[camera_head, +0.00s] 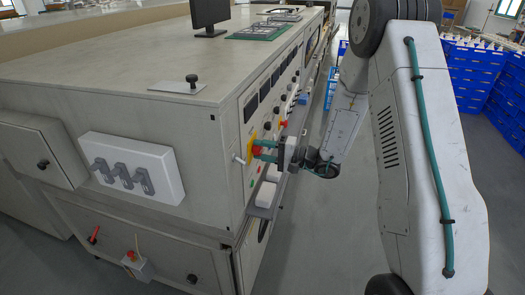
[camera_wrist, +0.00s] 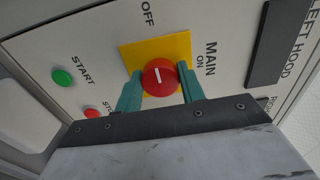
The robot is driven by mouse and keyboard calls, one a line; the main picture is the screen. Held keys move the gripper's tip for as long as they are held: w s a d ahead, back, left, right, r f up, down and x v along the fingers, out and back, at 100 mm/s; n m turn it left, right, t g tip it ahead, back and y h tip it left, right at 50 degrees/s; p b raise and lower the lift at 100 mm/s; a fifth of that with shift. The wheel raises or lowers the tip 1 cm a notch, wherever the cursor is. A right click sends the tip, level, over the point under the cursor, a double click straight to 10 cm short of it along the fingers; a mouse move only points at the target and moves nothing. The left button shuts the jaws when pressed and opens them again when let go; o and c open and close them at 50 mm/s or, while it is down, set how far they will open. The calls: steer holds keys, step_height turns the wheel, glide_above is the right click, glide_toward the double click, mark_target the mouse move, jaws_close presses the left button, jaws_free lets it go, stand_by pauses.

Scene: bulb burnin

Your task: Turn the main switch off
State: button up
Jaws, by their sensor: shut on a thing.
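The main switch is a red round knob (camera_wrist: 160,79) on a yellow plate (camera_wrist: 128,52). A short white line on its face stands nearly upright in the wrist view, roughly in line with the OFF label (camera_wrist: 148,13) above. The ON label (camera_wrist: 200,60) and the MAIN label (camera_wrist: 210,58) are to the right of it. My gripper (camera_wrist: 160,88) is shut on the knob, with one teal finger on each side. In the head view my gripper (camera_head: 264,151) reaches the yellow plate (camera_head: 251,148) from the right, and the knob is largely hidden by the fingers.
In the wrist view a green START button (camera_wrist: 62,77) and a red button (camera_wrist: 92,113) lie to the left and below left. In the head view a ledge (camera_head: 267,194) runs along the panel below. Blue crates (camera_head: 485,80) stand at the far right.

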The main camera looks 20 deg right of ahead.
steer(key=o, duration=1)
steer(key=v, duration=0.8)
